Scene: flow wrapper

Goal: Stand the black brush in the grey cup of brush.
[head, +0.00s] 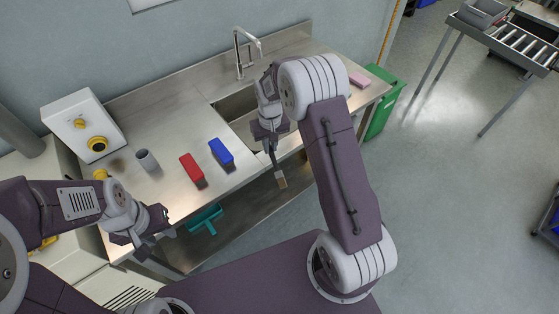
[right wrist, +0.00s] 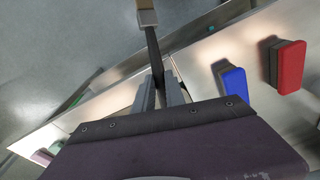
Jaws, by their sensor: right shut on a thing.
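The grey cup (head: 146,160) stands upright on the left part of the steel counter in the head view. The black brush (head: 274,164) hangs from my right gripper (head: 270,141), which is shut on its dark handle; its tan bristle end (head: 281,181) points down, in front of the counter's front edge. In the right wrist view the brush's dark handle (right wrist: 154,52) runs up from between the fingers to a pale ferrule (right wrist: 148,18). My left gripper (head: 157,236) is low at the left, near the counter's front edge, apart from the cup; its fingers are too small to judge.
A red block (head: 191,168) and a blue block (head: 221,151) lie on the counter (head: 165,120) between cup and brush. The sink (head: 237,105) with its tap (head: 241,50) is behind my right gripper. A white machine (head: 83,125) stands left of the cup. A teal object (head: 205,218) is below the counter.

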